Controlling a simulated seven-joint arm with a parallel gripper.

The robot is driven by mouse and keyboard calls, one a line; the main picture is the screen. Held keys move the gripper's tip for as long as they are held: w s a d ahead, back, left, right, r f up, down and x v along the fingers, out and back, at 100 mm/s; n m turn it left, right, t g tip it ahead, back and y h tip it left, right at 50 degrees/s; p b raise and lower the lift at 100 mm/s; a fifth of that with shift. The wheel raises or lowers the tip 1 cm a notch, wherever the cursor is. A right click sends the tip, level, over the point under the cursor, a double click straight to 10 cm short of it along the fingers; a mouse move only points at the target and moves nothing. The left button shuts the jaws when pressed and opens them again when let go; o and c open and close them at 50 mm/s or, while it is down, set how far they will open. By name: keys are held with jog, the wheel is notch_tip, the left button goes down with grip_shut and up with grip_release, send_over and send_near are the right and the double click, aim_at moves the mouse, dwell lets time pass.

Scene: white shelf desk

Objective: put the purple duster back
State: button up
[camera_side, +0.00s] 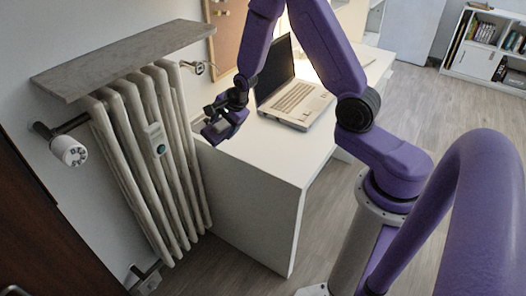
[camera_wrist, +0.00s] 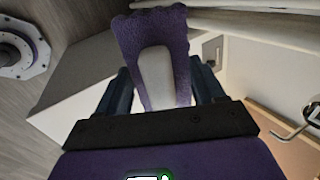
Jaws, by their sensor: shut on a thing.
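The purple duster (camera_wrist: 178,40) fills the upper middle of the wrist view, with a pale grey strip along its centre. My gripper (camera_wrist: 162,88) has a dark finger on each side of the duster and is shut on it. In the side view my gripper (camera_side: 222,124) hangs in the air between the radiator and the laptop, near the white desk's left end. The duster is small and dark there, hard to tell from the fingers. A metal hook (camera_wrist: 298,126) shows at the right of the wrist view, apart from the duster, in front of a brown-framed board (camera_wrist: 285,152).
A radiator (camera_side: 150,150) with a stone shelf (camera_side: 125,62) above it stands at the left. An open laptop (camera_side: 298,102) sits on the white desk (camera_side: 265,150). A cork board (camera_side: 228,42) is on the wall behind. The desk's front left top is clear.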

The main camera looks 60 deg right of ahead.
jog(key=s+d+r+g, duration=0.1)
jog(key=s+d+g, duration=0.3)
jog(key=s, duration=0.5)
jog(key=s+d+r+g, duration=0.1)
jog(key=s+d, duration=0.4)
jog(key=s, duration=0.4)
send_over(263, 151)
jog(key=shift+n+g, duration=0.3)
jog(key=f, duration=0.8)
jog(key=s+f, duration=0.1)
jog(key=f, duration=0.4)
jog(key=shift+a, duration=0.1)
jog(key=shift+w+d+f, duration=0.2)
jog(key=shift+w+f, duration=0.3)
jog(key=shift+f, duration=1.65)
jog(key=shift+f, duration=0.15)
